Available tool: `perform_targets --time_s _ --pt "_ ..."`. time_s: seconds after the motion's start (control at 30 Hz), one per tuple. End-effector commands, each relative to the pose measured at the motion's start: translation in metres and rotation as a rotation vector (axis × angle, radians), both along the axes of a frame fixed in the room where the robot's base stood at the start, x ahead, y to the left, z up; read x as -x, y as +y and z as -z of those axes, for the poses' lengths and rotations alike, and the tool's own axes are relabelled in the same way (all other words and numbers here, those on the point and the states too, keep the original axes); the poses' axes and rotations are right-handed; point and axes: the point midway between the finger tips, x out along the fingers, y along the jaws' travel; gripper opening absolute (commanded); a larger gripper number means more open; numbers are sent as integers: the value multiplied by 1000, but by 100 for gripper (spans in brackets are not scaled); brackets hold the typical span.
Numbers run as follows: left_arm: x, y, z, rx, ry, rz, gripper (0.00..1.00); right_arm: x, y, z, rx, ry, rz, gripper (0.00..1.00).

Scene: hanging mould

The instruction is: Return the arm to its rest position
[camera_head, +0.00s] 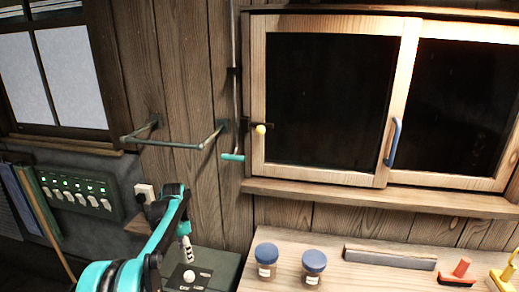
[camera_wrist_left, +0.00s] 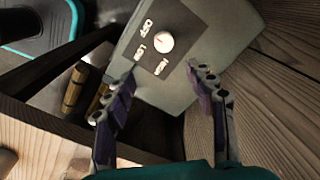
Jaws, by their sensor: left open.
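My left arm, teal and black, rises from the bottom left in the head view. Its left gripper (camera_head: 186,250) points down above a grey box (camera_head: 222,265) with a dark control panel and a white knob (camera_head: 189,276). In the left wrist view the left gripper (camera_wrist_left: 162,72) is open, its two dark fingers apart with nothing between them. The white knob (camera_wrist_left: 163,41) and its labelled panel (camera_wrist_left: 151,66) lie beyond the fingertips. Whether the fingers touch the box cannot be told. My right gripper is in neither view.
A wooden bench (camera_head: 335,270) holds two blue-lidded jars (camera_head: 265,258) (camera_head: 313,265), a grey block (camera_head: 390,257) and a red-handled tool (camera_head: 460,270). A green wall bracket (camera_head: 175,142) and a teal-handled rod (camera_head: 233,157) are near a wooden-framed window (camera_head: 385,100). A switch panel (camera_head: 82,192) is left.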

Motion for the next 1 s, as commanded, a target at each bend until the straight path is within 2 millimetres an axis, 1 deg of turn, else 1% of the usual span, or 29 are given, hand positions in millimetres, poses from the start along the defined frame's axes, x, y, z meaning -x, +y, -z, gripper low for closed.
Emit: perform_targets --time_s 0.03,0.17,0.2,0.33,0.4,0.47,0.5,0.67,0.7,0.8,0.9,1.0 --pt "10 -9 -16 -2 -18 -26 56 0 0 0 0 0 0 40" --pt "43 -32 -55 -3 -93 -135 56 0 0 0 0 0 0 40" --pt "54 -39 -66 -2 -116 -170 56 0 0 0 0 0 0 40" --pt "95 -62 -94 13 -195 -283 56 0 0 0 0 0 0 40" --pt "119 -73 -105 26 -235 -345 56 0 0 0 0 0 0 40" --pt "141 -82 -111 41 -270 -395 56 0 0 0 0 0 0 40" --pt "155 -88 -114 52 -293 -428 56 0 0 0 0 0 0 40" --pt "214 -109 -115 109 -382 -563 56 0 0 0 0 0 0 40" --pt "228 -113 -113 125 -404 -596 56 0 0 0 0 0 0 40" --pt "262 -123 -103 172 -453 -676 56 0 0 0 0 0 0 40" --pt "289 -131 -90 218 -494 -745 56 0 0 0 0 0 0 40" --pt "308 -136 -77 256 -523 -797 56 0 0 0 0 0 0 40"
